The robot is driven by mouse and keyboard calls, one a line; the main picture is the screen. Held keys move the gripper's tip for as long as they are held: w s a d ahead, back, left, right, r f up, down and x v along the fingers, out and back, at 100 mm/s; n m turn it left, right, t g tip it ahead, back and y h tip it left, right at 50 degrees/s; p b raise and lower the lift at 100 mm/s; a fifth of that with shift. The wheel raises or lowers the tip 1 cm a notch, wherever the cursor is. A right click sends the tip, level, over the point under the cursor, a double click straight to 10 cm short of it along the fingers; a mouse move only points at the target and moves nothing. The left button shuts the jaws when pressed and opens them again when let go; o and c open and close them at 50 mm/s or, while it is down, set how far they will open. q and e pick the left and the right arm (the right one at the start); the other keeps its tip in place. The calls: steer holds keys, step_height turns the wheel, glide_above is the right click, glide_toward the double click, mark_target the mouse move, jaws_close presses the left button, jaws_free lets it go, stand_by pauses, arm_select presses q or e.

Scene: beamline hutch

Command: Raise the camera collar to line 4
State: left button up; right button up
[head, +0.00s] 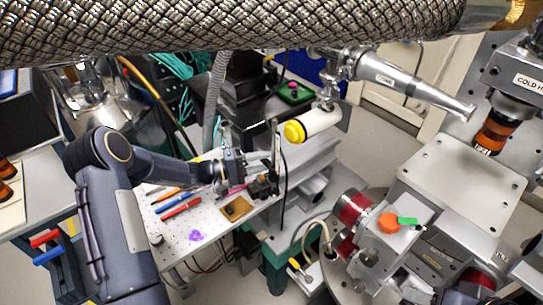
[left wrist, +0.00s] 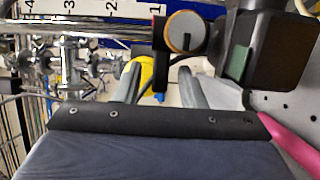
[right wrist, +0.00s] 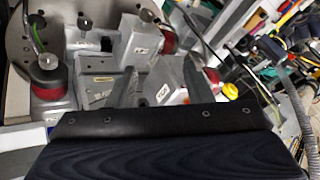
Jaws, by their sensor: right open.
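In the left wrist view the camera collar's dark clamp (left wrist: 158,62) sits on a silver post (left wrist: 85,30), close to line 1 of a numbered scale (left wrist: 112,10). A black camera-like housing (left wrist: 270,55) with a green patch is on the right. My left gripper (left wrist: 161,72) is open, with its fingertips just below the clamp and knob in that picture; contact cannot be told. In the head view my left gripper (head: 242,166) is beside the dark collar assembly (head: 264,186). My right gripper (right wrist: 165,72) is open and empty.
The white perforated table (head: 215,222) holds several coloured tools (head: 180,208) and an amber plate (head: 237,208). A thick braided hose (head: 230,28) crosses the top. Metal stage hardware (head: 400,235) stands on the right.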

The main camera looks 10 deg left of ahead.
mark_target(262, 162)
arm_select(q)
steer(key=shift+p+x, duration=0.3)
steer(key=shift+x, duration=1.35)
steer(key=shift+c, duration=0.5)
jaws_close()
